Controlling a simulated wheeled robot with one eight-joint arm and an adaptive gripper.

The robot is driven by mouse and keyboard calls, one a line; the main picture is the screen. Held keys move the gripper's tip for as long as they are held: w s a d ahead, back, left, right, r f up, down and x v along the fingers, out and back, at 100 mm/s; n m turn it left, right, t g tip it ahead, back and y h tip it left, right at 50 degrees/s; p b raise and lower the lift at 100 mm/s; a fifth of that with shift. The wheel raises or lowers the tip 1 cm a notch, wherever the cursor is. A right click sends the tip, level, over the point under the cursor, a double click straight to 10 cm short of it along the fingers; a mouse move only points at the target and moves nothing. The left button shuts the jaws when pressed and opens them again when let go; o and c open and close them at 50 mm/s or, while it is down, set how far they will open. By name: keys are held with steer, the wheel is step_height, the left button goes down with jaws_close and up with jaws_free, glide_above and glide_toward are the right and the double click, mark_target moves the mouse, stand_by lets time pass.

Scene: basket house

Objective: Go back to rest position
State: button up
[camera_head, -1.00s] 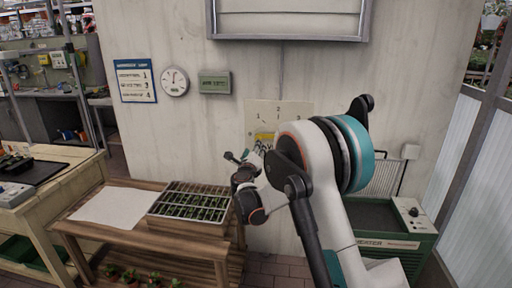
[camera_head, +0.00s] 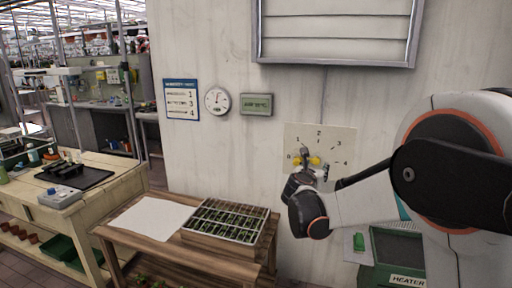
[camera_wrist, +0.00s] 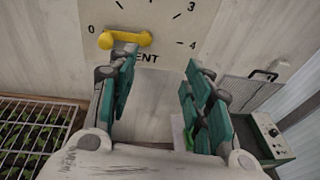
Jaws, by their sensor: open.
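My gripper (camera_wrist: 160,90) is open and empty in the wrist view, its two green-padded fingers apart. In the head view my gripper (camera_head: 310,165) is in front of the wall panel, with my white arm reaching in from the right. A yellow vent handle (camera_wrist: 125,39) on the numbered panel (camera_wrist: 160,18) lies just beyond the left fingertip. It lies roughly level, with its left end near 0. Whether the finger touches it cannot be told. In the head view the yellow handle (camera_head: 314,160) is partly hidden by my gripper.
A wooden bench (camera_head: 150,243) with a seedling tray (camera_head: 268,226) and a white sheet (camera_head: 151,217) stands left of my gripper. A green heater (camera_head: 392,272) is at the lower right. A worktable (camera_head: 118,172) is at the far left. The wall is close ahead.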

steer(key=s+d+r+m+g+y, duration=0.1)
steer(key=s+d+m+g, duration=0.1)
steer(key=s+m, duration=0.75)
steer(key=s+d+r+m+g+y, duration=0.1)
steer(key=s+d+m+g, duration=0.15)
steer(key=s+m, duration=0.65)
steer(key=s+a+f+m+g+y, duration=0.1)
steer(key=s+m, duration=0.3)
steer(key=s, duration=0.5)
steer(key=s+a+f+m+g+y, duration=0.1)
steer(key=s+f+m, duration=0.3)
steer(key=s, duration=0.4)
steer(key=s+a+f+m+g+y, duration=0.1)
steer(key=s+a+f+m+y, duration=0.1)
steer(key=s, duration=0.7)
steer(key=shift+s+a+f+m+y, duration=0.3)
steer(key=shift+a+f+m, duration=0.4)
steer(key=shift+m, duration=0.55)
steer(key=shift+a+r, duration=0.1)
steer(key=shift+r, duration=0.05)
